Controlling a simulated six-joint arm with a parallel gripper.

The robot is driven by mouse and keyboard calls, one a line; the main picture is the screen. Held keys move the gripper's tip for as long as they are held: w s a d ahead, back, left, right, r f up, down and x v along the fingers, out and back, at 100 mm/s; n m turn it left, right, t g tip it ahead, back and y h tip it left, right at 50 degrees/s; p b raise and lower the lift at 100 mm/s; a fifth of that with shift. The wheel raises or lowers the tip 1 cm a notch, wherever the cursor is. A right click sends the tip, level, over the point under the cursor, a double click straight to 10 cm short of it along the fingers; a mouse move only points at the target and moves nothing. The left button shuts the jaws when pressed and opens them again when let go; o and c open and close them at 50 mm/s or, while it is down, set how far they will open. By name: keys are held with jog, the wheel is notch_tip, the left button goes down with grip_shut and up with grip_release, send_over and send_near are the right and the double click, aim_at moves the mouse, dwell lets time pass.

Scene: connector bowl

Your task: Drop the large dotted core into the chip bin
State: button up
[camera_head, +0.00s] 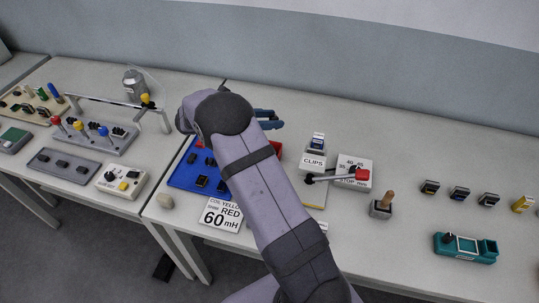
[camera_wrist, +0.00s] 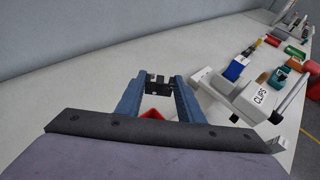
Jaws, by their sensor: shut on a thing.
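My gripper (camera_wrist: 158,88) is shut on a small black block, the core (camera_wrist: 158,81), held between its blue fingertips. The core has lighter marks on its face, but dots are too small to make out. In the head view my gripper (camera_head: 270,119) shows beyond my arm, above the back of the table, and the core cannot be made out there. A red thing, possibly the chip bin, shows below the fingers in the wrist view (camera_wrist: 152,114) and beside my arm in the head view (camera_head: 276,147). Most of it is hidden.
A blue tray (camera_head: 177,177) with several black parts lies left of my arm, behind a 60 mH card (camera_head: 221,215). A CLIPS box (camera_head: 313,162) and a lever device (camera_head: 355,172) stand to the right. The back of the table is clear.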

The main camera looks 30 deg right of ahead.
jog(key=shift+f+b, duration=2.05)
jog(key=shift+f, duration=0.6)
jog(key=o, duration=1.2)
jog(key=shift+c, duration=0.2)
jog(key=b+v, duration=0.2)
jog(key=v, duration=0.5)
jog(key=shift+a, duration=0.2)
jog(key=shift+s, duration=0.1)
